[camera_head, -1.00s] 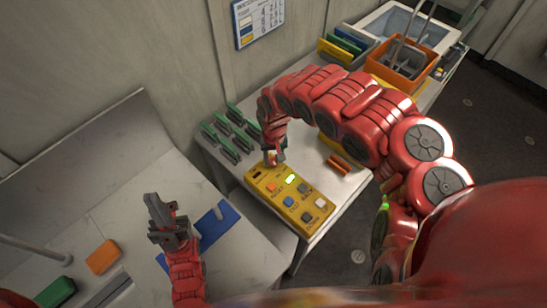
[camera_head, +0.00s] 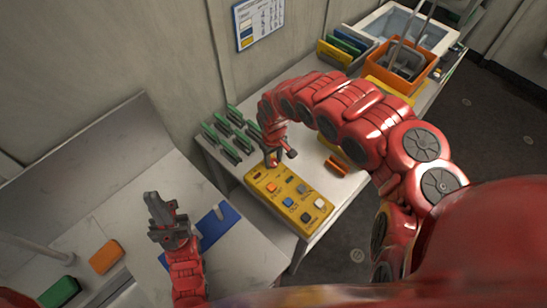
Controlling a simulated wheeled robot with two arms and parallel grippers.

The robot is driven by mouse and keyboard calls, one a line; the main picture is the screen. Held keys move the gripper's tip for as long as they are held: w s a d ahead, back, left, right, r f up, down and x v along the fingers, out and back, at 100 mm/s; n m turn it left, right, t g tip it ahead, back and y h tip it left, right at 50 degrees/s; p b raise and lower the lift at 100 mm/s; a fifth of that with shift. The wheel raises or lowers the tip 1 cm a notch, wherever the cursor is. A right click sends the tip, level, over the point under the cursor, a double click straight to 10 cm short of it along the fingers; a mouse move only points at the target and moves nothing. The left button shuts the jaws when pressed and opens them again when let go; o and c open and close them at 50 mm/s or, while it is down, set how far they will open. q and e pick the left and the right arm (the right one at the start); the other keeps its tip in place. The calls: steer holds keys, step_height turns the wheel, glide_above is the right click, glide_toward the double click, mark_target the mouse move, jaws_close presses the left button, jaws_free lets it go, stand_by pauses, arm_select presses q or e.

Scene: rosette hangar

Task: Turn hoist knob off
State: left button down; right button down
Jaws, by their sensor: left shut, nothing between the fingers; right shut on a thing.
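The yellow control panel (camera_head: 290,198) lies on the white table, with several coloured buttons and a small dark indicator window (camera_head: 290,179). My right gripper (camera_head: 272,160) reaches down to the panel's far-left end and is shut on the hoist knob there. The gripper hides the knob, so I cannot see which way it points. My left gripper (camera_head: 158,212) is shut and empty, above the grey bench to the left, well apart from the panel.
Several green clips (camera_head: 231,133) stand on the table behind the panel. An orange bin (camera_head: 403,69) stands at the back right. A blue plate (camera_head: 215,224), an orange block (camera_head: 106,256) and a green block (camera_head: 58,291) lie on the left bench. My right arm covers part of the table.

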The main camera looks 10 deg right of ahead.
steer(key=n, duration=0.2)
steer(key=shift+n+p, duration=0.3)
steer(key=shift+n, duration=0.1)
steer(key=shift+n+p, duration=0.3)
steer(key=shift+n, duration=1.5)
steer(key=shift+c, duration=2.1)
jaws_free()
steer(key=shift+w+a, duration=0.1)
steer(key=shift+w, duration=0.05)
